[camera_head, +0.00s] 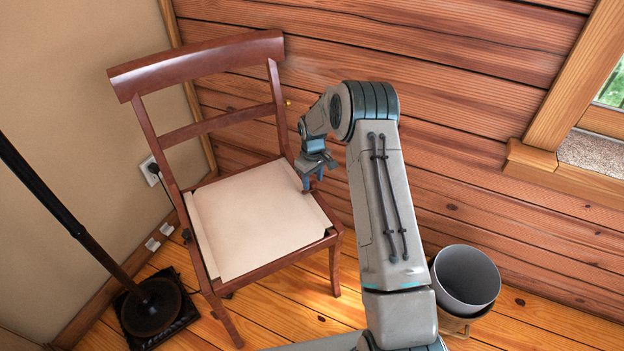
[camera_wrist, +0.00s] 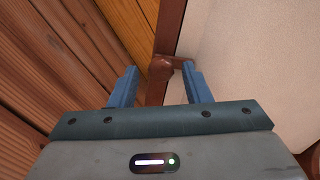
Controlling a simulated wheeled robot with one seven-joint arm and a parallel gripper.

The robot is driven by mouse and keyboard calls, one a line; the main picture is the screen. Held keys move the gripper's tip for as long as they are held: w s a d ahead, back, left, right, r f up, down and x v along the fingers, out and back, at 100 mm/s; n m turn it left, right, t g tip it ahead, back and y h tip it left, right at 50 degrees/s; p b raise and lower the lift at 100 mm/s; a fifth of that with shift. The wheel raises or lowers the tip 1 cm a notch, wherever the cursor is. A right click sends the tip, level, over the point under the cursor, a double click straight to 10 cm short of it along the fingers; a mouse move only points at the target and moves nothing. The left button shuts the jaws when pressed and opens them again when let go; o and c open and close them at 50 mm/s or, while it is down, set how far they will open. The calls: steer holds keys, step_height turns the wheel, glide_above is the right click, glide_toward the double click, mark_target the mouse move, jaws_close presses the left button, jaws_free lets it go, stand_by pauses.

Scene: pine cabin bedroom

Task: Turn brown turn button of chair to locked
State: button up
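The wooden chair (camera_head: 195,60) is reddish brown with a pale seat panel (camera_head: 255,215); its frame edge and panel also show in the wrist view. The brown turn button (camera_wrist: 163,66) sits on the frame edge in the wrist view, with a short arm pointing right over the panel's edge. In the head view I cannot make it out near my gripper. My gripper (camera_wrist: 160,72) is open, its blue fingers apart on either side of the button, with nothing held. I cannot tell whether a finger touches it. In the head view my gripper (camera_head: 307,183) is at the seat's right edge.
The plank wall (camera_head: 440,60) is close behind the chair. A grey bin (camera_head: 466,278) stands on the floor at right. A black lamp stand (camera_head: 150,305) is at left, near an outlet with a plug (camera_head: 151,170). A window sill (camera_head: 560,170) juts out at right.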

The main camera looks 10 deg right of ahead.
steer(key=shift+s, duration=0.1)
step_height(320, 180, up, 14)
steer(key=p, duration=0.3)
stand_by(0.3)
steer(key=shift+f, duration=0.1)
stand_by(0.3)
step_height(320, 180, up, 15)
steer(key=m+p, duration=0.1)
steer(key=p, duration=0.5)
glide_above(313, 182)
steer(key=s, duration=0.6)
steer(key=s+r+m+t+p, duration=0.15)
steer(key=s+r+p, duration=0.35)
steer(key=s+r, duration=0.65)
steer(key=s+r+m+p, duration=0.2)
steer(key=s+r+p, duration=0.3)
steer(key=s, duration=0.5)
steer(key=s+r+m+t+p, duration=0.1)
steer(key=s+r+m+p, duration=0.1)
steer(key=s+r+p, duration=0.3)
steer(key=s+r, duration=0.3)
steer(key=s, duration=0.1)
steer(key=shift+s+r, duration=0.25)
steer(key=shift+s, duration=0.1)
